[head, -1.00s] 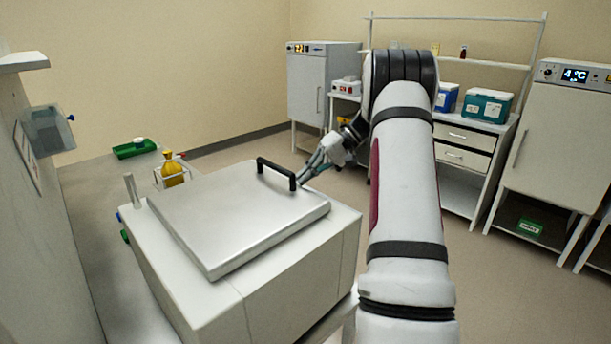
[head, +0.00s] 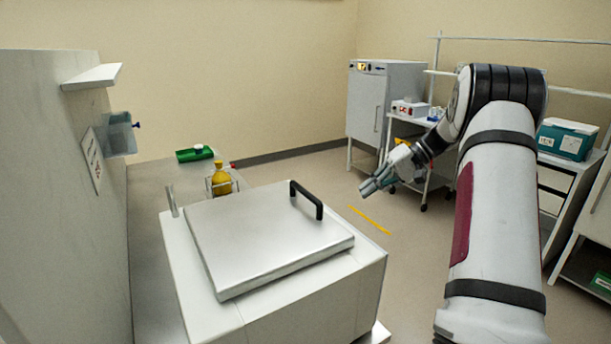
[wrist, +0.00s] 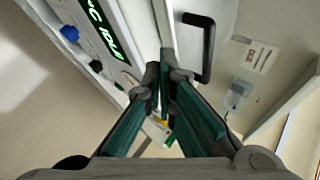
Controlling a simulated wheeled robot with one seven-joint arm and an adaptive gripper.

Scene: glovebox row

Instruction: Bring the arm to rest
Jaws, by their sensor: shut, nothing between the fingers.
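My arm is bent at the right of the head view. My gripper (head: 374,184) is at its end, in the air to the right of the metal lid (head: 265,235) and its black handle (head: 307,200), apart from both. The lid lies shut on the white box-shaped unit (head: 365,285). In the wrist view the fingers of my gripper (wrist: 160,85) are together with nothing between them. The black handle (wrist: 208,45) shows beyond them to the right, and a green-lettered display (wrist: 103,28) to the left.
A white cabinet (head: 365,105) and a shelf with a teal box (head: 565,139) stand at the back. Open floor with a yellow line (head: 370,219) lies between.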

